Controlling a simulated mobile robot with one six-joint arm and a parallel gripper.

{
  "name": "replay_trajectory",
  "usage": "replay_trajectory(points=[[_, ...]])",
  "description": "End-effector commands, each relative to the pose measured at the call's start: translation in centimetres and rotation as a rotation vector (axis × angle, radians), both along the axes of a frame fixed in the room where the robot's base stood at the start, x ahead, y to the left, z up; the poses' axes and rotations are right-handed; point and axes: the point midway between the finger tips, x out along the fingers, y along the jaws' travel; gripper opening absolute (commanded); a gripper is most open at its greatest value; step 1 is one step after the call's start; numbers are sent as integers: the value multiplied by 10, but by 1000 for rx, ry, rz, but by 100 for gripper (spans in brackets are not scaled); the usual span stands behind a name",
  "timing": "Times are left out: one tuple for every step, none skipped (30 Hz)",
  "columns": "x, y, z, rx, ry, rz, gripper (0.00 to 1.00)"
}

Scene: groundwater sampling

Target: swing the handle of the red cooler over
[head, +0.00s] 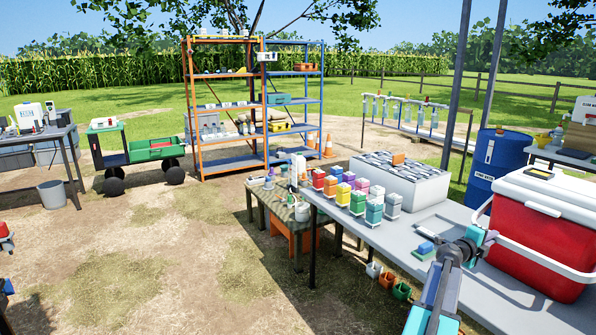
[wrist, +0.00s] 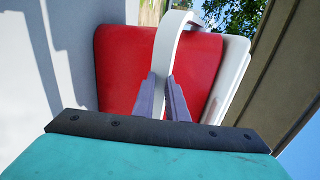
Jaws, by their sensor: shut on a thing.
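The red cooler (head: 545,230) stands at the right end of the grey table, its white lid (head: 560,195) closed. Its white handle (head: 550,264) hangs low across the cooler's front side in the head view. My gripper (head: 488,238) is at the left end of the cooler. In the wrist view the two grey fingers (wrist: 163,100) are shut on the white handle (wrist: 166,45), one on each side of it. The red wall (wrist: 120,70) of the cooler lies behind the handle there. Part of the handle is hidden by the fingers.
A small dark-and-yellow item (head: 540,173) lies on the cooler's lid. Colored bottles (head: 357,203) and a light crate (head: 425,185) stand farther left. A blue drum (head: 495,160) stands behind.

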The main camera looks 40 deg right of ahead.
Motion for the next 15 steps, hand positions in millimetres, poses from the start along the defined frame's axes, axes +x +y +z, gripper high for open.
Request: replay_trajectory(points=[[1,-1,-7,-4,0,2,0],[1,-1,-9,-6,1,2,0],[1,-2,-11,-10,2,2,0],[1,-2,-12,-13,2,2,0],[1,-3,-14,-15,3,2,0],[1,-3,-16,-19,4,2,0],[0,-3,-17,-21,3,2,0],[0,-4,-19,-23,4,1,0],[0,-4,-20,-26,4,1,0],[0,-4,-20,-26,5,1,0],[0,-4,-20,-28,6,1,0],[0,-4,-21,-29,6,1,0],[0,-4,-21,-29,6,1,0],[0,-4,-20,-29,6,1,0],[0,-4,-20,-29,6,1,0]])
